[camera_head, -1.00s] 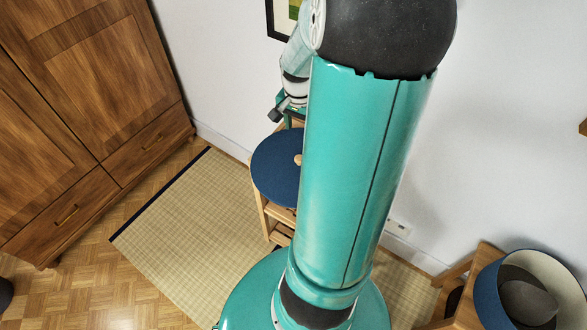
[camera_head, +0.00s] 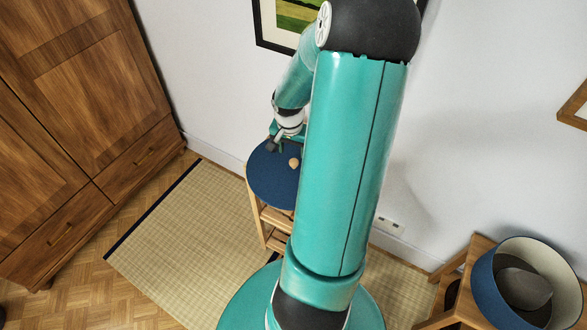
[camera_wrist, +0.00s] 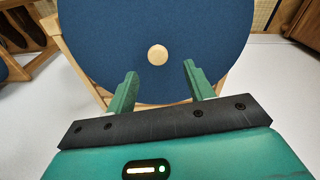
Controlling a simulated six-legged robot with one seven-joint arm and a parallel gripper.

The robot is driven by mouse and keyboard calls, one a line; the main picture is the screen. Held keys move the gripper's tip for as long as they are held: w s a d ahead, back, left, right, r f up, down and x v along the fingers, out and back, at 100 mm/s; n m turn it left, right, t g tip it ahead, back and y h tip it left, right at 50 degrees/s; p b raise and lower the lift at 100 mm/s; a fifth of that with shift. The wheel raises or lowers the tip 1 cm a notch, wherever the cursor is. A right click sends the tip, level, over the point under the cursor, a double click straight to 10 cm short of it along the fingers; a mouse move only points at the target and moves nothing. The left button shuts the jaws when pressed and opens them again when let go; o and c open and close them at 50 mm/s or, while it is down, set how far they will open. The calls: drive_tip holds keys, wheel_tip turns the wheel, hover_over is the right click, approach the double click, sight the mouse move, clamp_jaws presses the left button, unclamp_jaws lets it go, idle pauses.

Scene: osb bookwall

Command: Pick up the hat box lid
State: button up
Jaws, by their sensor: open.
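The hat box lid is a round, dark blue disc (camera_head: 268,180) with a pale wooden knob (camera_head: 294,163) at its middle. It lies on a small wooden stand (camera_head: 263,222) by the wall. In the wrist view the lid (camera_wrist: 110,55) fills the upper middle, and its knob (camera_wrist: 157,55) shows just beyond my fingertips, between their lines. My gripper (camera_wrist: 160,70) is open and empty, its two green fingers apart on either side of the knob's line. In the head view my arm hides the lid's right part.
A blue round box (camera_head: 484,290) with a cream inside and a dark grey hat (camera_head: 525,288) in it stands on a wooden piece at the lower right. A wooden wardrobe (camera_head: 75,120) is at the left. A straw mat (camera_head: 185,235) lies clear on the floor.

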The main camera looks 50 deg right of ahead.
sight(294, 161)
drive_tip(key=shift+d+f, duration=0.15)
drive_tip(key=shift+f, duration=1.2)
drive_tip(key=shift+d+f, duration=0.1)
drive_tip(key=shift+f, duration=1.25)
drive_tip(key=shift+s, duration=0.1)
clamp_jaws()
